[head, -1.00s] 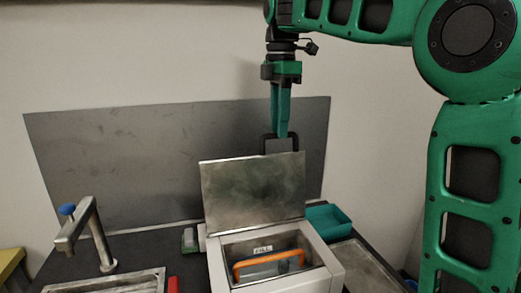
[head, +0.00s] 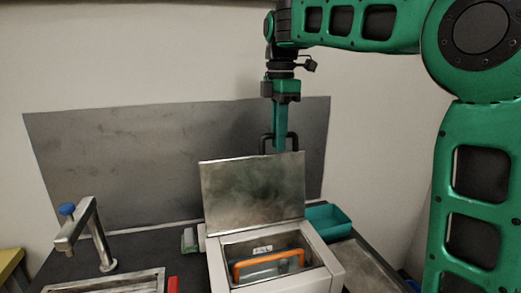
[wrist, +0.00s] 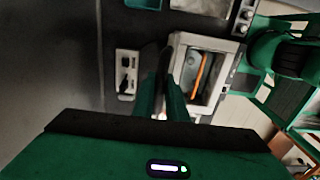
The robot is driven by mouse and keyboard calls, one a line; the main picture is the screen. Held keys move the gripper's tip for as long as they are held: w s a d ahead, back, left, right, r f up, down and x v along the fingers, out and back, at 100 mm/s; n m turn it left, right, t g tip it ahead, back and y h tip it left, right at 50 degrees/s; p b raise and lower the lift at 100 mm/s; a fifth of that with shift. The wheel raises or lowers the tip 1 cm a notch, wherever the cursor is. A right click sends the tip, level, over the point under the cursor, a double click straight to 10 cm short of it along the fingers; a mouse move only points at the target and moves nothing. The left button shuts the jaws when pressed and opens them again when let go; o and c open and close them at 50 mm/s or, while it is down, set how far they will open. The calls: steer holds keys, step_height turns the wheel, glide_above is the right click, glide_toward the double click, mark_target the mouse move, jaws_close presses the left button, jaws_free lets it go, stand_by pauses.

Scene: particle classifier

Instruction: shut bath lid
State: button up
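The bath (head: 217,272) is a pale box with an open top. Its metal lid (head: 253,190) stands upright, and a black handle (head: 264,146) rises above the lid's top edge. My gripper (head: 279,148) points straight down at this handle, with a finger crossing the middle of it. One finger hides the other in the head view. In the wrist view my gripper (wrist: 162,92) shows two green fingers with a gap between them, and the bath (wrist: 208,98) lies just right of them. Contact with the handle cannot be made out.
An orange-handled rack (head: 268,264) sits inside the bath. A teal tray (head: 328,218) is behind it at the right. A tap (head: 92,232) and sink (head: 105,284) are at the left. A dark metal panel (head: 130,165) stands behind.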

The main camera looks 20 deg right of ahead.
steer(key=shift+s+r, duration=0.2)
steer(key=shift+s, duration=1.65)
steer(key=shift+s, duration=1.85)
steer(key=shift+f, duration=0.1)
